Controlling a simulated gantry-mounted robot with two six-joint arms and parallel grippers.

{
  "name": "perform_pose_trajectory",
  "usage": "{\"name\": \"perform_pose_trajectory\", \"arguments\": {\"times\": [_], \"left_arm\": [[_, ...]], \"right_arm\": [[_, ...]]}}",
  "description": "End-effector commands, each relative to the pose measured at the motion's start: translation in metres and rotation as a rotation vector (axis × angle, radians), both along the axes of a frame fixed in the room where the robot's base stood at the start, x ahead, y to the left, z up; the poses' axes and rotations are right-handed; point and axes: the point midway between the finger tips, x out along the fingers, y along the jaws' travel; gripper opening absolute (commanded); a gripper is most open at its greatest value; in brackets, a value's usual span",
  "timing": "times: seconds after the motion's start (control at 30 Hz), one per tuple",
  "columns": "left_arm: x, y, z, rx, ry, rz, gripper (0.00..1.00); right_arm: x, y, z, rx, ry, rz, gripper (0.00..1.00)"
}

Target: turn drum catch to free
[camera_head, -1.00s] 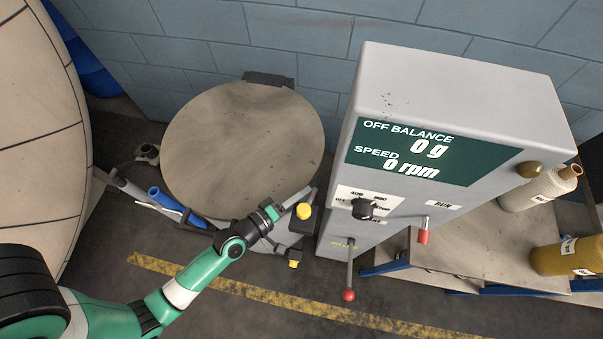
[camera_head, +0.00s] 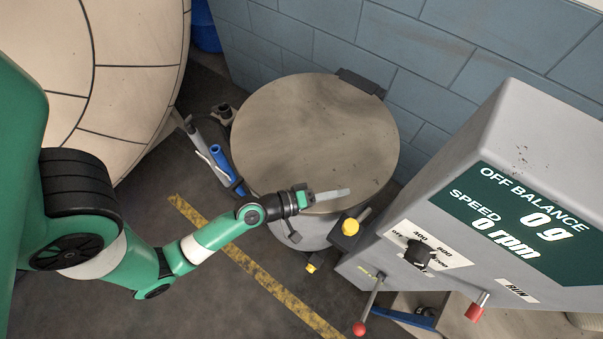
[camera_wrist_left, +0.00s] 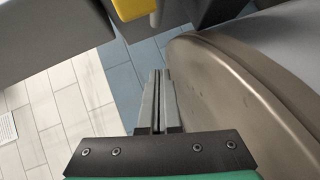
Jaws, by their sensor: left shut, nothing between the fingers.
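A round drum (camera_head: 310,130) with a flat beige lid stands near the wall; its curved edge fills the right of the left wrist view (camera_wrist_left: 225,95). A dark block with a yellow knob (camera_head: 350,227) sits beside the drum's front right, and looks like the drum catch; its setting is not readable. A yellow part (camera_wrist_left: 130,8) shows at the top of the wrist view. My left gripper (camera_head: 347,191) is shut and empty, its fingers appearing over the lid's front edge, behind the yellow knob and apart from it. My right gripper is not in view.
A grey control cabinet (camera_head: 400,278) with a dial (camera_head: 418,252), a red-ball lever (camera_head: 360,328) and a red-handled switch (camera_head: 477,306) stands at right. Blue-handled tools (camera_head: 222,163) are left of the drum. Floor with a yellow stripe (camera_head: 250,265) is open in front.

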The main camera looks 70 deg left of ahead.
Motion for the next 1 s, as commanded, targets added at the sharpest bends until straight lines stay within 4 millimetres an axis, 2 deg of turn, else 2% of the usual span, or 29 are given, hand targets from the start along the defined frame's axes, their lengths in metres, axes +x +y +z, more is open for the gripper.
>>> {"name": "perform_pose_trajectory", "arguments": {"times": [0.03, 0.13, 0.4, 0.57, 0.87, 0.93, 1.0], "left_arm": [[-0.016, 0.006, -0.001, -0.002, 0.0, 0.01, 0.0], [-0.038, 0.015, 0.005, -0.002, 0.0, 0.011, 0.0], [-0.071, 0.027, 0.016, -0.002, 0.003, 0.007, 0.0], [-0.078, 0.028, 0.018, -0.001, 0.001, 0.001, 0.0], [-0.079, 0.028, 0.019, 0.002, 0.001, 0.001, 0.0], [-0.078, 0.035, 0.018, 0.033, 0.006, 0.02, 0.0], [-0.075, 0.058, 0.017, 0.132, 0.022, 0.081, 0.0]], "right_arm": [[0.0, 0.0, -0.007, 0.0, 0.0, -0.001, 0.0], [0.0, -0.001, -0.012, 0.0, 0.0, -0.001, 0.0], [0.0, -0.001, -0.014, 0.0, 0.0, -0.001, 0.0], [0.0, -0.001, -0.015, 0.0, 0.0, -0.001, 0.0], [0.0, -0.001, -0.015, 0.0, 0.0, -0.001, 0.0], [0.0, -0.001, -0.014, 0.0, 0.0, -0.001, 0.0], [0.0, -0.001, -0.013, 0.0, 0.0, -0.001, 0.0]]}}
